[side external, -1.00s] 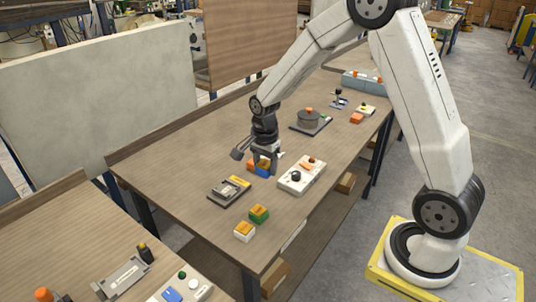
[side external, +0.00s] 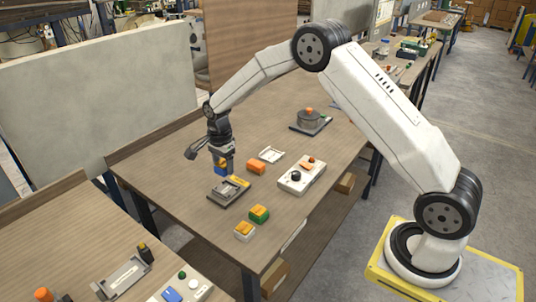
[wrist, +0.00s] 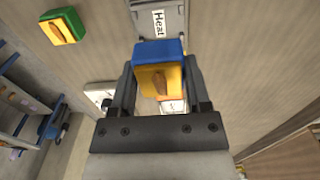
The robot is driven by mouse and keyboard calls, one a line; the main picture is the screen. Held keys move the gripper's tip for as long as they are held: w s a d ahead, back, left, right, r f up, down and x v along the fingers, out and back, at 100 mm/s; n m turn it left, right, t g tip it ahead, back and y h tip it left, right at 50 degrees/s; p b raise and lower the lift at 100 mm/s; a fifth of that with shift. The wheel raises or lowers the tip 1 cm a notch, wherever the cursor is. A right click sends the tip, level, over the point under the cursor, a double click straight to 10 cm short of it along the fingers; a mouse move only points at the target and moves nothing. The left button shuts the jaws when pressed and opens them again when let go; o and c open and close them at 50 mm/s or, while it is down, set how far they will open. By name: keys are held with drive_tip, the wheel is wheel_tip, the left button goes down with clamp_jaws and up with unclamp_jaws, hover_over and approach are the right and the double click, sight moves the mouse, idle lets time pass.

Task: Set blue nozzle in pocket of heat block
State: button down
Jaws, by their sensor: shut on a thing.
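The blue nozzle (side external: 221,170), a blue block with an orange-yellow top, is held in my gripper (side external: 221,163). In the wrist view, my gripper (wrist: 158,78) has one jaw on each side of the blue nozzle (wrist: 158,48). The heat block (side external: 229,192) is a dark flat fixture with a yellow part along its far edge. The nozzle is at the heat block's far edge in the side view; I cannot tell the exact gap. In the wrist view, the grey heat block (wrist: 172,22) with its "Heat" label is beyond the nozzle. Its pocket is not clearly seen.
An orange block (side external: 256,167) and a white tray (side external: 271,155) lie right of my gripper. A white control box (side external: 302,176) stands farther right. Green (side external: 259,214) and white (side external: 244,232) blocks with orange tops sit nearer the front edge. The table's left side is clear.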

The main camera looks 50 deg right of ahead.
sight(226, 190)
drive_tip(key=shift+f, duration=0.15)
drive_tip(key=shift+f, duration=2.55)
drive_tip(key=shift+f, duration=0.75)
idle(0.5)
unclamp_jaws()
drive_tip(key=shift+r, duration=0.1)
drive_tip(key=shift+r, duration=3.8)
drive_tip(key=shift+s, duration=0.1)
